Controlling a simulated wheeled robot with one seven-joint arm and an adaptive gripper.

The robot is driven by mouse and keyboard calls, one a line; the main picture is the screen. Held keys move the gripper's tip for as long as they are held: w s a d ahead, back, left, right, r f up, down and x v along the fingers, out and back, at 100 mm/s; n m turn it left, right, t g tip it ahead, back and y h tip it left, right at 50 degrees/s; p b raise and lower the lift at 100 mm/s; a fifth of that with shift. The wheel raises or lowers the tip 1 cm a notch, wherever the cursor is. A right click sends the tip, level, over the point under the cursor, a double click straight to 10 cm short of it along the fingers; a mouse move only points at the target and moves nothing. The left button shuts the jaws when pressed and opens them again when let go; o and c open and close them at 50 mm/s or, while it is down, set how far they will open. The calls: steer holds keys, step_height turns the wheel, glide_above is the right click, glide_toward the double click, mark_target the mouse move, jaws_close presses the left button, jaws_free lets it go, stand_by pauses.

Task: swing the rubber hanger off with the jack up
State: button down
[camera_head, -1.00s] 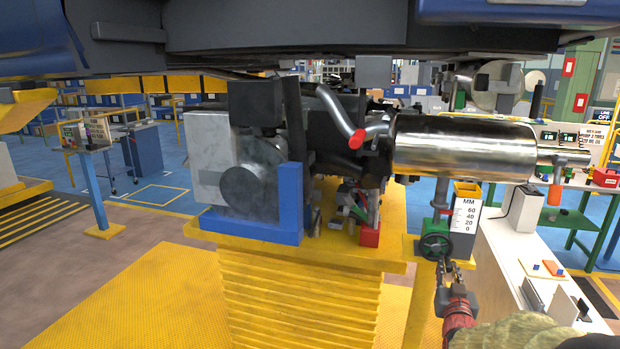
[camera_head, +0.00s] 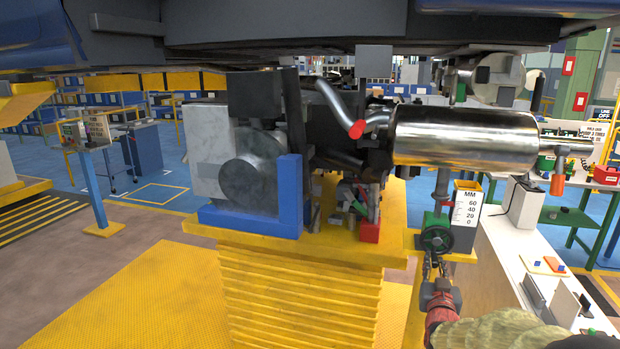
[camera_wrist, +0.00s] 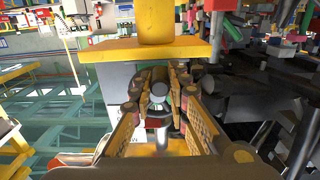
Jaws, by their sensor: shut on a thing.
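The jack's dark handwheel (camera_head: 436,238) with a green hub sits low on a post beside a white MM scale (camera_head: 466,207). My gripper (camera_head: 430,264) is at the wheel's lower rim, its fingers shut around a part there. In the wrist view my gripper (camera_wrist: 160,92) closes on a dark round piece, probably the wheel's handle. The silver muffler (camera_head: 450,138) lies level above the jack post. An orange-red piece (camera_head: 557,184), possibly the rubber hanger, hangs at its right pipe end. Whether the jack head touches the muffler is unclear.
An engine on a blue bracket (camera_head: 290,195) stands on a yellow lift table (camera_head: 330,250) left of the jack. The dark vehicle underside (camera_head: 290,35) hangs overhead. A white bench (camera_head: 500,250) with small parts is at right.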

steer(key=shift+w+a, duration=0.15)
steer(key=shift+a, duration=0.4)
steer(key=shift+w+a+r, duration=0.15)
steer(key=shift+a+r, duration=0.35)
steer(key=shift+w+a+r, duration=0.15)
steer(key=shift+a+r, duration=0.3)
steer(key=shift+r, duration=0.1)
steer(key=shift+w+a+r+p, duration=0.1)
steer(key=shift+a+r+p, duration=0.15)
steer(key=shift+r, duration=0.25)
steer(key=shift+w+a+r+p, duration=0.1)
steer(key=shift+r+p, duration=0.2)
steer(key=shift+r, duration=0.15)
steer(key=c, duration=1.9)
jaws_free()
steer(key=shift+s+a+f, duration=0.1)
steer(key=shift+o, duration=0.7)
